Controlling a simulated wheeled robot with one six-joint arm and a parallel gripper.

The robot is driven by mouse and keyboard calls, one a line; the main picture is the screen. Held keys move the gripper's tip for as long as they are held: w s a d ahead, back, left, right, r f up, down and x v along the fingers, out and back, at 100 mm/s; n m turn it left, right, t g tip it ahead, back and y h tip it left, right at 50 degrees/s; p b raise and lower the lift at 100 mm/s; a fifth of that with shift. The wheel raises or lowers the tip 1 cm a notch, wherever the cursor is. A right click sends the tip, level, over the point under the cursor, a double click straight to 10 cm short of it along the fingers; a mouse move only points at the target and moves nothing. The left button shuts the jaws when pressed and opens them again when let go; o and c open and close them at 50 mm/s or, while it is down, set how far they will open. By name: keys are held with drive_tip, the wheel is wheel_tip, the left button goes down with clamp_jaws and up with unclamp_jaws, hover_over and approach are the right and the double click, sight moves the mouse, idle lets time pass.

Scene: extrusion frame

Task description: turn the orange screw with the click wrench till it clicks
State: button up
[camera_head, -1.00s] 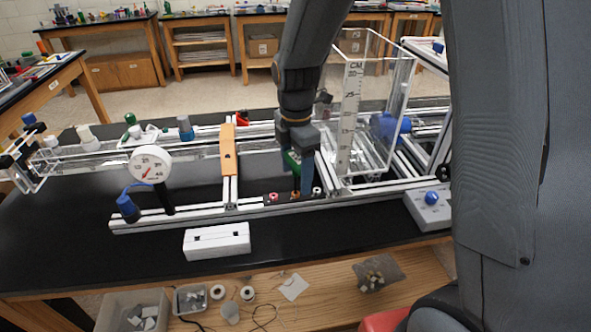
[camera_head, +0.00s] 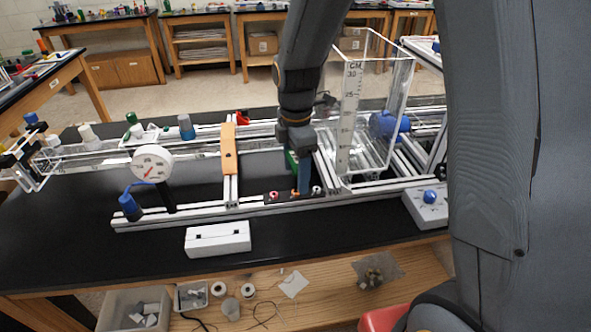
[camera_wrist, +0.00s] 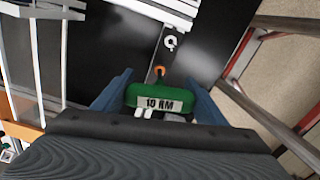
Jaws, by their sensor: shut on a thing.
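My gripper (camera_head: 300,178) is over the black strip on the front rail in the head view. It is shut on the click wrench, whose green body (camera_wrist: 160,97) carries a "10 RM"-like label and sits between the two blue fingers in the wrist view. A bit of its green (camera_head: 291,160) shows beside the gripper in the head view. The orange screw (camera_wrist: 159,71) shows just beyond the wrench's green body; it is small and partly covered by the finger in the head view (camera_head: 295,194). I cannot tell whether the wrench's tip is on the screw.
On the same strip are a pinkish-red screw (camera_head: 273,195) to the left and a white one (camera_head: 316,190) to the right. A clear graduated tank (camera_head: 346,120) stands close right of my arm. A dial gauge (camera_head: 152,164), orange bar (camera_head: 228,150) and white box (camera_head: 218,238) lie left.

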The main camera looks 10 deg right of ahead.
sight(296, 161)
drive_tip(key=shift+s+m+p, duration=0.1)
drive_tip(key=shift+m+p, duration=1.25)
drive_tip(key=shift+m, duration=1.05)
drive_tip(key=shift+f, duration=0.1)
drive_tip(key=shift+n, duration=1)
drive_tip(key=shift+r+p, duration=0.7)
drive_tip(key=shift+r, duration=0.85)
drive_tip(key=shift+r, duration=1.5)
